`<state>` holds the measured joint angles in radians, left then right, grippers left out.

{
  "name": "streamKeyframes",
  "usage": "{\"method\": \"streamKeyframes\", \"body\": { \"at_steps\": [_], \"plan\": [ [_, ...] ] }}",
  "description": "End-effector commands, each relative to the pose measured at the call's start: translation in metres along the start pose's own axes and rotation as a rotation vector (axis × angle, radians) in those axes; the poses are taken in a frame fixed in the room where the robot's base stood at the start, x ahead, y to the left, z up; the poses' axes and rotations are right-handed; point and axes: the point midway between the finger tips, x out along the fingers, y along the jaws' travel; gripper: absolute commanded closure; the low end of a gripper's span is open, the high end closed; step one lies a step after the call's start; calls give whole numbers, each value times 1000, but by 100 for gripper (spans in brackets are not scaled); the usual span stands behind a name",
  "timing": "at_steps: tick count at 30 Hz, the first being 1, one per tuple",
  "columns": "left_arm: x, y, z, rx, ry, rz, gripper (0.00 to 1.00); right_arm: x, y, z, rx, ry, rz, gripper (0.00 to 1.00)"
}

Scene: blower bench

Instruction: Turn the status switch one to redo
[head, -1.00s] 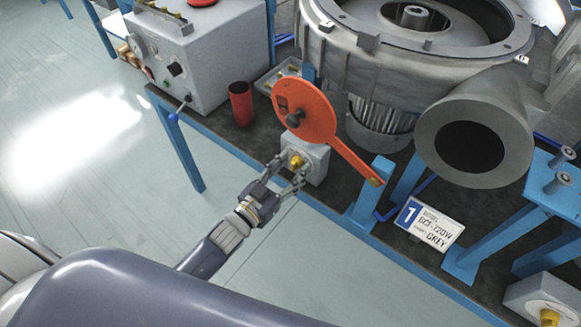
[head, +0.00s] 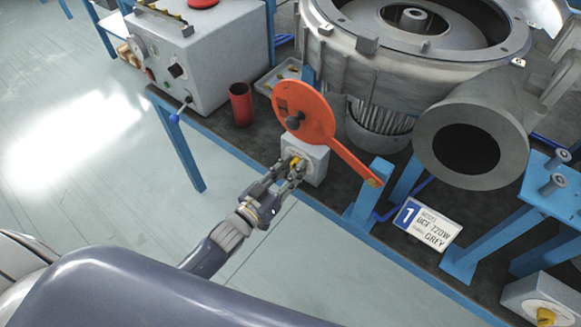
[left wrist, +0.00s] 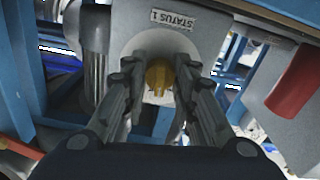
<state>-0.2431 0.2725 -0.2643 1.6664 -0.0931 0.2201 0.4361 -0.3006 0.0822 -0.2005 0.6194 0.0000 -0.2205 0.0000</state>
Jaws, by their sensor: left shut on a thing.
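The status switch one is a grey box (head: 317,163) with a yellow knob (head: 295,162) on its front face, at the bench's front edge in the head view. In the left wrist view its label "STATUS 1" (left wrist: 174,20) shows upside down above the yellow knob (left wrist: 159,76). My left gripper (head: 293,167) is at the box's front, its fingers closed in on the knob from both sides. The fingers hide part of the knob in the head view. My right gripper is not in view.
An orange disc with a long handle (head: 304,113) stands right behind the box. A red cup (head: 241,104) stands to the left. A blower housing (head: 468,138) fills the back right. A number 1 sign (head: 427,223) and another yellow-knobbed box (head: 545,299) are to the right.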

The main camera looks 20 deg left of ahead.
Motion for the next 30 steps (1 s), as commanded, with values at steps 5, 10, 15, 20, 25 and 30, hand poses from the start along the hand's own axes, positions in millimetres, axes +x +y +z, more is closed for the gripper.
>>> {"method": "streamKeyframes", "body": {
  "at_steps": [5,10,15,20,25,30],
  "plan": [
    [0,0,-2,-146,-1,0,98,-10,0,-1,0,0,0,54],
    [0,0,-2,-294,0,0,98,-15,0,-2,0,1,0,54],
    [0,0,-2,-425,0,0,98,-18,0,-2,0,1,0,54],
    [0,0,-1,-525,0,0,98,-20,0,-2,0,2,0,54],
    [0,0,-1,-597,1,0,98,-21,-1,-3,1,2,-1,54],
    [0,0,0,-635,1,-1,98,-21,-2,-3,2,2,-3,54]
  ]
}}
